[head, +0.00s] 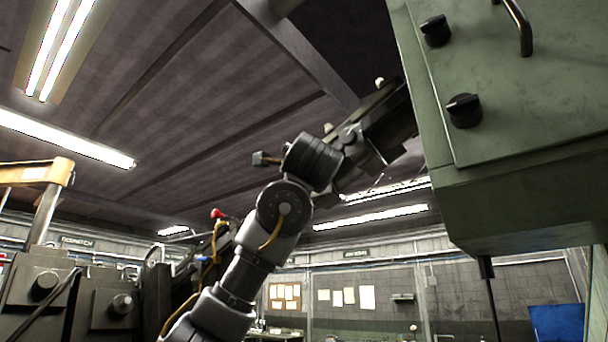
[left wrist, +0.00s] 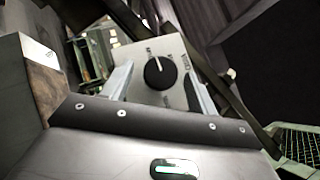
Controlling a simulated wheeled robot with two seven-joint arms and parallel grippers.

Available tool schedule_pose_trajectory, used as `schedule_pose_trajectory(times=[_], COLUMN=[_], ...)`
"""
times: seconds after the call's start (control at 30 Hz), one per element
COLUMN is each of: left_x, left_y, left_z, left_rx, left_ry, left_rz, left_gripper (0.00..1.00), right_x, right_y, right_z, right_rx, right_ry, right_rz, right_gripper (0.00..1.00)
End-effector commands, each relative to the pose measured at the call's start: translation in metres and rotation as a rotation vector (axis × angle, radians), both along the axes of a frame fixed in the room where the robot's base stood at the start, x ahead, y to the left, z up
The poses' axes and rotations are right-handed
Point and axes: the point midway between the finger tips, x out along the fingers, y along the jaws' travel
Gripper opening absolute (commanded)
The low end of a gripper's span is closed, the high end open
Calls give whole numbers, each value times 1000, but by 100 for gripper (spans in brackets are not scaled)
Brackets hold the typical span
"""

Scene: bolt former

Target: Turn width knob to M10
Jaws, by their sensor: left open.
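A round black knob (left wrist: 160,73) with a white pointer mark sits on a pale plate (left wrist: 176,50) in the left wrist view. The mark points up and slightly left. Small labels surround the knob, too small to read, so I cannot tell which size is set. My left gripper (left wrist: 158,78) is open, with one finger on each side of the knob and visible gaps between. In the head view my left arm reaches up to the green machine's left side, and its fingertips are hidden there. My right gripper is in neither view.
The green machine housing (head: 540,110) fills the upper right of the head view. Its front carries two black knobs (head: 435,31) (head: 464,110) and a bar handle (head: 518,27). Dark machinery (head: 70,290) stands at lower left. A blue panel (head: 557,322) is at lower right.

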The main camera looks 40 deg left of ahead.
Motion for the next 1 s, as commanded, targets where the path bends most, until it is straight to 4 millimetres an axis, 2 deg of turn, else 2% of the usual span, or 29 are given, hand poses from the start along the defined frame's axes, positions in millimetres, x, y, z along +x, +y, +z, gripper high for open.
schedule_pose_trajectory(times=[0.3,0.5,0.7,1.0], left_x=[-37,-61,-73,-74], left_y=[-34,-56,-66,-67], left_z=[-24,-34,-37,-36], left_rx=[2,1,1,0], left_ry=[-4,-2,-2,-1], left_rz=[-3,-2,-1,-1], left_gripper=[59,59,59,59], right_x=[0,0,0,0], right_y=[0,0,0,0], right_z=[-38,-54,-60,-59], right_rx=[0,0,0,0], right_ry=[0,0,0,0], right_rz=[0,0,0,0], right_gripper=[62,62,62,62])
